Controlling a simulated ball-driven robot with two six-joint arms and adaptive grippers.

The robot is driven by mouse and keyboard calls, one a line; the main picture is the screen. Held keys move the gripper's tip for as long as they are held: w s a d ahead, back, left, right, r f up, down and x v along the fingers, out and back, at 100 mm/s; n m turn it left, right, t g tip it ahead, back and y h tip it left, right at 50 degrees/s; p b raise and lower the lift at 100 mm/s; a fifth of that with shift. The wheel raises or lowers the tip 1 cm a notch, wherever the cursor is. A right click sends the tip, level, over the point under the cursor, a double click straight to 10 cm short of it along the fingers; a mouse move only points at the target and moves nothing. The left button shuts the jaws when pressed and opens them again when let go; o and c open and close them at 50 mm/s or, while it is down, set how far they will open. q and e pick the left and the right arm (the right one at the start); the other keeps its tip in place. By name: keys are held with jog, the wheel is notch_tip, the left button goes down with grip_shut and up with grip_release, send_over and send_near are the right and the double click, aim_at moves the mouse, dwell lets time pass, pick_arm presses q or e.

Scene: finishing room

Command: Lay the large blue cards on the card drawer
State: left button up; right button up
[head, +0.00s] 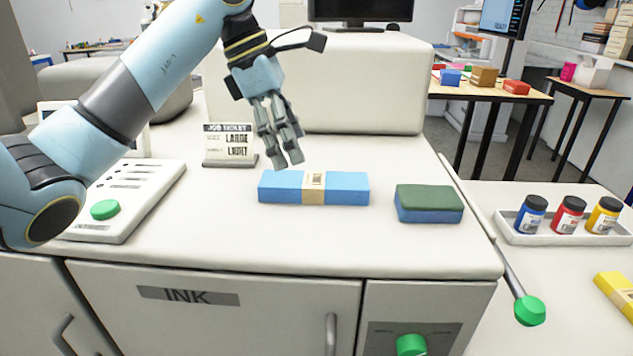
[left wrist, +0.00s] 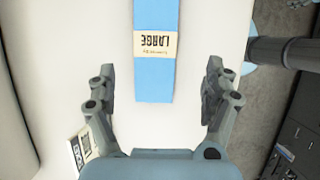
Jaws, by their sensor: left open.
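A long blue card pack (head: 343,188) with a tan paper band lies flat on the white machine top in the head view. Its band reads "LARGE" in the left wrist view, where the pack (left wrist: 155,85) lies ahead, between the lines of the two fingers. My left gripper (head: 288,158) is above and just behind the pack, pointing down; its fingers (left wrist: 160,92) are spread and empty. My right gripper is not in view. I cannot tell which part is the card drawer.
A blue block with a green top (head: 429,203) sits right of the pack. A job ticket sign (head: 230,146) stands behind left. A panel with a green button (head: 105,209) is at left. Ink bottles (head: 569,214) stand in a tray (head: 509,231) at right. A green-knobbed lever (head: 529,310) sticks out in front.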

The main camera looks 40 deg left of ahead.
aim_at(312, 179)
pick_arm(q)
jog(key=shift+x, duration=1.1)
jog(key=x, duration=0.1)
jog(key=p+x, duration=0.1)
jog(key=x, duration=0.1)
jog(key=p+x, duration=0.1)
jog(key=x, duration=0.1)
jog(key=shift+w, duration=0.35)
jog(key=shift+f, duration=0.25)
jog(key=c, duration=1.5)
